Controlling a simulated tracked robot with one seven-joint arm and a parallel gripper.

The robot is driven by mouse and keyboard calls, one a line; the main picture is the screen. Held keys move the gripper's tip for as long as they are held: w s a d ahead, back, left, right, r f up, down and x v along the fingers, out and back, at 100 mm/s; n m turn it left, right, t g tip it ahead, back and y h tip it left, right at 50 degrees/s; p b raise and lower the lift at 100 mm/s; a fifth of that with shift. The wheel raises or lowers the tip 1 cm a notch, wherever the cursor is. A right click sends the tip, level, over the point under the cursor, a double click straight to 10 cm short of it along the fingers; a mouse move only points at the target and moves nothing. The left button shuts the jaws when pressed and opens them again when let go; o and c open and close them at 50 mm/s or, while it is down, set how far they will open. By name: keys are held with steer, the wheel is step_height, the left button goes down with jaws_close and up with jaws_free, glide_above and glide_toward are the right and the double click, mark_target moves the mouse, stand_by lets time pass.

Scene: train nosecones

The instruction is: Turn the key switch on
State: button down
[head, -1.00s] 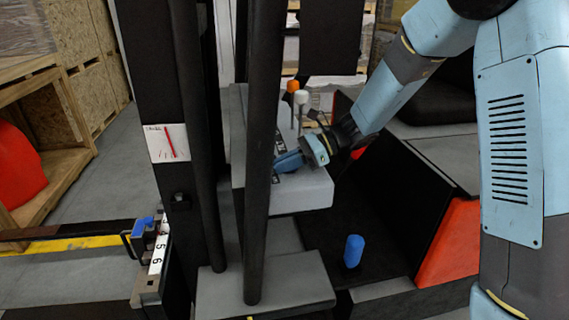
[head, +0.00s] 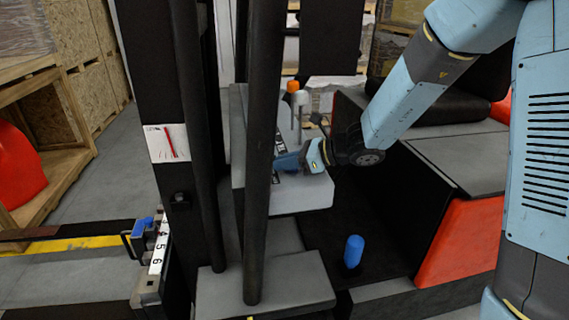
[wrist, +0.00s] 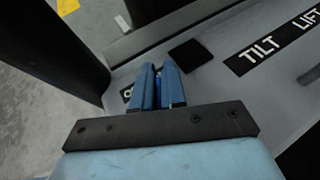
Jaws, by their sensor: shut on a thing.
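My gripper (head: 280,162) is at the grey console (head: 300,200) of the vehicle, just right of a dark upright post. In the wrist view its two blue fingers (wrist: 158,88) are close together over the console top. A narrow darker blue piece, which looks like the key (wrist: 159,92), shows between them, and the fingers are shut on it. The key switch's base is hidden by the fingers, so its turned position cannot be told. A partly covered white-on-black label (wrist: 127,95) lies just left of the fingers.
Levers with an orange knob (head: 292,87) and a grey knob (head: 300,98) stand behind my gripper. TILT (wrist: 258,50) and LIFT labels mark the console. The dark post (head: 262,150) stands close left. A blue knob (head: 353,250) rises below, near an orange side panel (head: 455,240).

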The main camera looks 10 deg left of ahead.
steer(key=m+t, duration=0.3)
steer(key=m+t+h, duration=0.1)
steer(key=t, duration=0.1)
steer(key=shift+w+m, duration=0.3)
steer(key=shift+m, duration=0.1)
steer(key=shift+w+d+r+m+t+h, duration=0.1)
steer(key=shift+m+t+h, duration=0.15)
steer(key=shift+m+t, duration=0.25)
steer(key=shift+w+m+t+h, duration=0.1)
steer(key=shift+m+t+h, duration=0.2)
steer(key=shift+t, duration=0.3)
steer(key=shift+m+t+h, duration=0.25)
steer(key=shift+m+t, duration=0.15)
steer(key=c, duration=1.3)
jaws_free()
